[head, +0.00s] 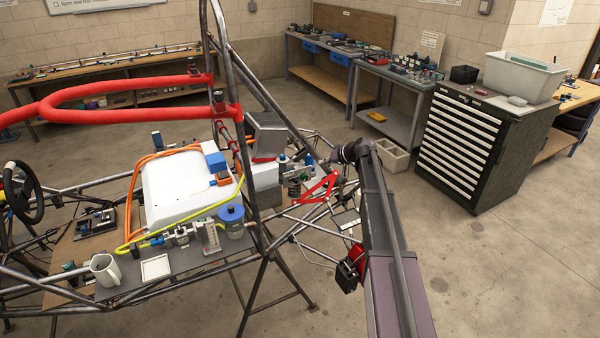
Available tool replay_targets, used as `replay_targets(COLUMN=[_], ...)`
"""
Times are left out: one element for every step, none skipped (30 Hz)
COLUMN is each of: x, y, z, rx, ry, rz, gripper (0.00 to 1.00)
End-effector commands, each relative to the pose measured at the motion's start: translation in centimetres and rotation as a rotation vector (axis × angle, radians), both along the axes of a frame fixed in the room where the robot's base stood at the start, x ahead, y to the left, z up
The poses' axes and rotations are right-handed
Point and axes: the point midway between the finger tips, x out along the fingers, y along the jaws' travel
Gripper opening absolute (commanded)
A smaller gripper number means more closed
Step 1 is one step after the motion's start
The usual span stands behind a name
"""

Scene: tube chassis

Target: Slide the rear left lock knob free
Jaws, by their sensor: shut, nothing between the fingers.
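I cannot tell for certain which part is the rear left lock knob. Small dark fittings with red show on the tube chassis (217,60), where the red padded bar (130,92) meets the upright hoop: one upper fitting (192,68) and one lower fitting (218,98). Blue-topped parts stand lower down, near a white panel (185,185). My arm reaches up from the lower right, and its far joint is beside the rear of the chassis, right of a red bracket (318,189). I cannot make out my gripper's fingers; the arm appears to hide them.
A mug (105,270) and a blue-lidded jar (231,220) stand on the chassis's side shelf. Yellow and orange hoses cross nearby. A drawer cabinet (465,150) and workbenches (385,95) stand behind. Open floor lies at the right. Thin tubes crowd the space left of my arm.

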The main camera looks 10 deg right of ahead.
Motion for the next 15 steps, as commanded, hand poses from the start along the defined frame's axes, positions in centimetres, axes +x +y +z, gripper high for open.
replay_targets(x=[0.35, 0.4, 0.41, 0.39, 0.37, 0.34, 0.33, 0.32, 0.32, 0.32, 0.32, 0.34, 0.35, 0.38, 0.43], y=[-0.21, -0.25, -0.26, -0.25, -0.23, -0.21, -0.2, -0.19, -0.19, -0.17, -0.15, -0.13, -0.1, -0.06, -0.01], z=[0.23, 0.25, 0.25, 0.24, 0.23, 0.2, 0.2, 0.19, 0.2, 0.19, 0.18, 0.15, 0.12, 0.08, 0.01], rx=[0.003, 0.004, 0.006, 0.005, 0.005, 0.005, 0.005, 0.005, 0.005, 0.005, 0.005, 0.005, 0.005, 0.005, 0.005], ry=[-0.005, -0.007, -0.009, -0.009, -0.009, -0.009, -0.008, -0.008, -0.008, -0.008, -0.008, -0.008, -0.008, -0.008, -0.008], rz=[-0.002, -0.003, -0.003, -0.003, -0.003, -0.003, -0.002, -0.002, -0.002, -0.002, -0.002, -0.002, -0.002, -0.002, -0.002], gripper=[0.0, 0.0, 0.0, 0.0, 0.0, 0.0, 0.0, 0.0, 0.0, 0.0, 0.0, 0.0, 0.0, 0.0, 0.0])
